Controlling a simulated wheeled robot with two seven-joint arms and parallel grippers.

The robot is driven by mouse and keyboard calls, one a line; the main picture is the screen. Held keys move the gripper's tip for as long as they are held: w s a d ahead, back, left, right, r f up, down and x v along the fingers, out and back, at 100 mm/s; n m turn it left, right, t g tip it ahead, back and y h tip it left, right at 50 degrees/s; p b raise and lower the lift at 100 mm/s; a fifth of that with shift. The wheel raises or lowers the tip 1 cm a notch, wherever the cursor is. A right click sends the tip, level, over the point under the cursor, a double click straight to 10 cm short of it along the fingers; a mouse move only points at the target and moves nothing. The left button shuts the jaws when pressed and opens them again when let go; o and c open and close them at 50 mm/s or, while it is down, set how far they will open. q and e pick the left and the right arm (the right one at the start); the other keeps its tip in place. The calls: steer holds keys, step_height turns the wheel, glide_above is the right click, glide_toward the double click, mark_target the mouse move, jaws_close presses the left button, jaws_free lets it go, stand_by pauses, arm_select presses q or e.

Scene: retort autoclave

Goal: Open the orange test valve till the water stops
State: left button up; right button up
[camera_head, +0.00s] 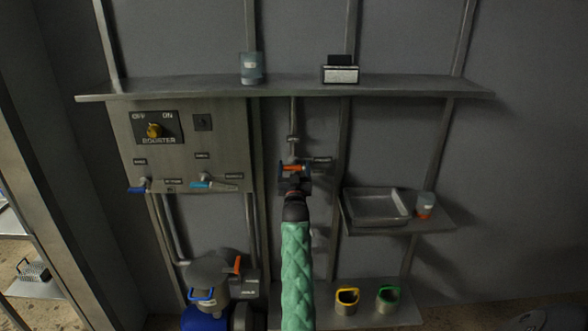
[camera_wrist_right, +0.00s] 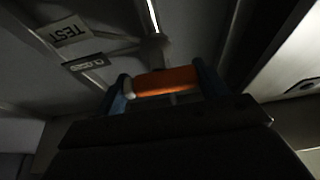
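The orange test valve handle (camera_head: 292,168) is on the vertical pipe below the shelf, in the middle of the head view. My right gripper (camera_head: 294,173) is at it, with my green-sleeved arm coming up from below. In the right wrist view the orange handle (camera_wrist_right: 166,81) lies crosswise between the blue fingertips of the right gripper (camera_wrist_right: 164,86). The fingers stand wide apart, near the handle's two ends. A firm hold does not show. A TEST label (camera_wrist_right: 68,30) is beside the valve. No water stream can be made out. My left gripper is out of view.
A booster panel (camera_head: 225,145) with a knob and small valves is left of the gripper. A metal tray (camera_head: 377,206) and a cup (camera_head: 425,205) stand on a right-hand shelf. A pump with an orange lever (camera_head: 237,265) and two containers are below.

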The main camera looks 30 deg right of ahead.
steer(key=c, duration=0.3)
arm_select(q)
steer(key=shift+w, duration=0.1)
arm_select(e)
steer(key=shift+c, duration=0.2)
